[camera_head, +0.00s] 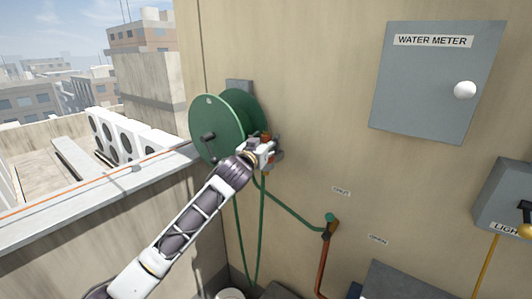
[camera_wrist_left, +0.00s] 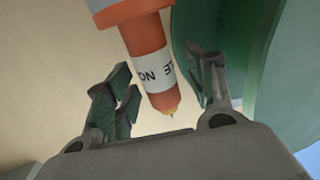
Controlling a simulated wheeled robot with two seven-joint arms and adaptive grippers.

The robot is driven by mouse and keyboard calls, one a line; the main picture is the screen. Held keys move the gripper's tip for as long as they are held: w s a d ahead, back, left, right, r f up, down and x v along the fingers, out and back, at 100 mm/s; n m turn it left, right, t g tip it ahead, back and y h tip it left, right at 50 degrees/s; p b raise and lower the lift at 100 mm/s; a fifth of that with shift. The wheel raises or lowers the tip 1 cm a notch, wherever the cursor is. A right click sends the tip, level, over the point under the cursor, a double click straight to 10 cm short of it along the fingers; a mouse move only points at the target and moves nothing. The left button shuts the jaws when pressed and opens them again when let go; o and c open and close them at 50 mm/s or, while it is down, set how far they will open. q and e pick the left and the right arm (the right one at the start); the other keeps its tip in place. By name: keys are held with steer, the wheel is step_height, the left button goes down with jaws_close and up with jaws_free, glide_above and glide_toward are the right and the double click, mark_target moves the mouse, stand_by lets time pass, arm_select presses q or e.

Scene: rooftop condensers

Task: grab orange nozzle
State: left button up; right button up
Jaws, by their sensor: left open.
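The orange nozzle (camera_wrist_left: 146,45) hangs by the beige wall in the left wrist view, with a white lettered label around it and a yellowish tip. Its tip points down between the two fingers of my left gripper (camera_wrist_left: 165,95), which is open. I see a gap on each side of the nozzle. In the head view a bit of orange nozzle (camera_head: 267,136) shows behind my left gripper (camera_head: 272,152), just right of the green hose reel; most of it is hidden there. My right gripper is not in view.
The green hose reel (camera_head: 217,128) is mounted on the wall beside my left gripper, its crank facing out. A green hose (camera_head: 290,212) runs to a tap at lower right. The grey water meter box (camera_head: 435,85) is at upper right. A parapet (camera_head: 100,192) stands at left.

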arm_select(q)
steer(key=shift+w, duration=0.15)
steer(key=shift+c, duration=0.4)
jaws_close()
steer(key=shift+r+b, duration=0.65)
steer(key=shift+r, duration=4.35)
